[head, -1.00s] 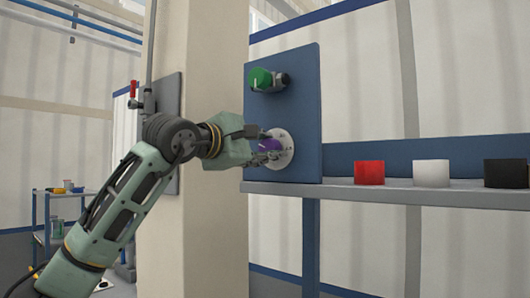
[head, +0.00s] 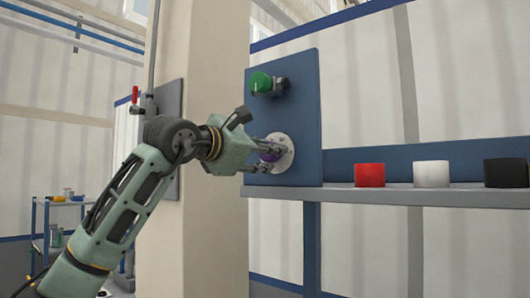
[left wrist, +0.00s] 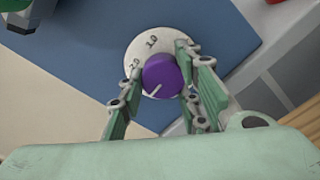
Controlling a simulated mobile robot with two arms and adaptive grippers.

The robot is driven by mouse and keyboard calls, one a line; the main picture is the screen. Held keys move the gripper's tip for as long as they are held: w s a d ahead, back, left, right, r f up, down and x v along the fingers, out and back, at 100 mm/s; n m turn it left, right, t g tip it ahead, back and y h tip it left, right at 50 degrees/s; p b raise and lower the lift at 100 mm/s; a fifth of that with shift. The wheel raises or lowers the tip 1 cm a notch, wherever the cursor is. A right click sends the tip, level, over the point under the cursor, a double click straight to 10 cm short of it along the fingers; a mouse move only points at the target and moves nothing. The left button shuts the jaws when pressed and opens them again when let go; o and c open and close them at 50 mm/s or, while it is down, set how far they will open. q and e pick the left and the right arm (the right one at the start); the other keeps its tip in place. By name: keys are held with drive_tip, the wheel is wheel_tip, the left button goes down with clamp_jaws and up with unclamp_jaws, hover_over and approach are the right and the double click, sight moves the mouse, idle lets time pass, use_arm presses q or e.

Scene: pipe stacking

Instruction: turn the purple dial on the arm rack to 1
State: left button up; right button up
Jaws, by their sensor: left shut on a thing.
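The purple dial (head: 269,156) sits on a round pale plate (head: 287,152) on the blue panel (head: 300,100). My left gripper (head: 266,153) is shut on it, with one finger on each side. In the left wrist view, the purple dial (left wrist: 161,75) shows between the fingers of my left gripper (left wrist: 163,82). A white line on the dial points to the lower left. The marks 1.0 and 2.0 show on the plate above and to the left of the dial. The rest of the scale is hidden. My right gripper is out of view.
A green knob (head: 261,82) is on the panel above the dial. A grey shelf (head: 340,196) bears red (head: 370,175), white (head: 431,174) and black (head: 505,173) pieces to the right. A beige pillar (head: 205,60) stands behind my left arm.

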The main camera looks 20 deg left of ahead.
use_arm(q)
drive_tip(key=shift+s+a+r, duration=0.1)
drive_tip(key=shift+a+r, duration=0.15)
drive_tip(key=shift+r, duration=0.15)
drive_tip(key=o, duration=1.1)
drive_tip(key=shift+a+f, duration=0.1)
drive_tip(key=shift+f, duration=0.1)
drive_tip(key=shift+c, duration=0.2)
drive_tip(key=v, duration=1.2)
